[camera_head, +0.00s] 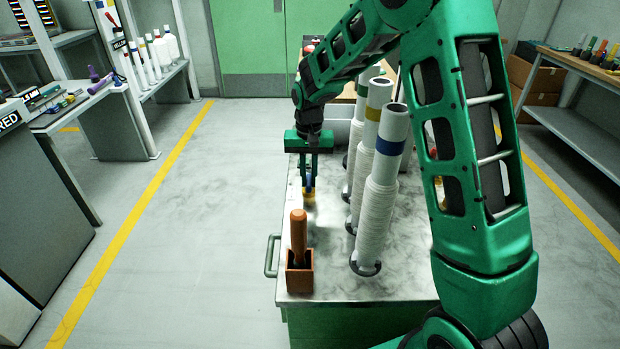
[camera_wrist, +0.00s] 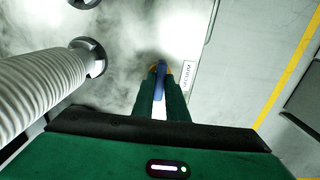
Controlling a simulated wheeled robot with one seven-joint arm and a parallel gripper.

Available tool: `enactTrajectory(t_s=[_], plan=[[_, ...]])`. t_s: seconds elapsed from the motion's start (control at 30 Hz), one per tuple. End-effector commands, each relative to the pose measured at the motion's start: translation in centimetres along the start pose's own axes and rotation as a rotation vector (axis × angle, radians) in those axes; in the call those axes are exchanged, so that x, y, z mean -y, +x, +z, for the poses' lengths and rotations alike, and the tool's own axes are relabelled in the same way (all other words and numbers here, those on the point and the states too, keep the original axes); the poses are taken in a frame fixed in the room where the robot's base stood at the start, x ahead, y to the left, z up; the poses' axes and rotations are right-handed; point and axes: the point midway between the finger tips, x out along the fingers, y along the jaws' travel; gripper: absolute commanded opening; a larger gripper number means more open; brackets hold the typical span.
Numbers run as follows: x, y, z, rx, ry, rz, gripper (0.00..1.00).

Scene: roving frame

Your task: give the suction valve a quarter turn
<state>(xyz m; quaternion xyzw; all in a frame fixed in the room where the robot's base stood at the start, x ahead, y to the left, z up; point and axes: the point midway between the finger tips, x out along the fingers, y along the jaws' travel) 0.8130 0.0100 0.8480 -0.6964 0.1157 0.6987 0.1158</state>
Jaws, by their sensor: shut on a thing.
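The suction valve has a yellow body (camera_head: 309,197) on the left part of the metal bench top. Its blue handle (camera_wrist: 160,82) stands between my fingers in the wrist view, and a bit of blue shows in the head view. My gripper (camera_head: 309,182) points down over the valve, shut on the blue handle. The fingers also show in the wrist view (camera_wrist: 161,88). They hide most of the handle, so its exact angle is hard to tell. A white label reading VACUUM (camera_wrist: 188,75) lies beside the valve.
Tall white yarn bobbins (camera_head: 374,225) stand in a row just right of my gripper; one looms at left in the wrist view (camera_wrist: 40,95). A wooden-handled tool (camera_head: 298,238) stands in a brown box (camera_head: 300,277) nearer me. Open floor (camera_head: 190,230) lies left.

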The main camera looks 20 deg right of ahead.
Motion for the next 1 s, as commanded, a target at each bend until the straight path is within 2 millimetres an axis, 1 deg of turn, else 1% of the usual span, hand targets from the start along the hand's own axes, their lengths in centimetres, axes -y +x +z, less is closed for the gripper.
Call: enactTrajectory(t_s=[0.03, 0.07, 0.1, 0.13, 0.43, 0.57, 0.67, 0.9, 1.0], plan=[[0.2, -0.3, -0.5, -0.014, 0.001, -0.007, 0.0], [0.2, -0.3, -0.5, -0.014, 0.001, -0.007, 0.17], [0.2, -0.3, -0.5, -0.014, 0.001, -0.007, 0.27], [0.2, -0.3, -0.4, -0.013, 0.001, -0.006, 0.31], [0.0, -0.2, -0.2, -0.006, 0.001, -0.002, 0.31], [0.0, -1.1, -0.2, -0.007, 0.001, -0.003, 0.31], [0.0, -2.6, -0.2, -0.008, 0.001, -0.003, 0.31], [0.0, -7.1, -0.2, -0.009, 0.001, -0.004, 0.31], [0.0, -8.7, -0.2, -0.009, 0.001, -0.004, 0.31]])
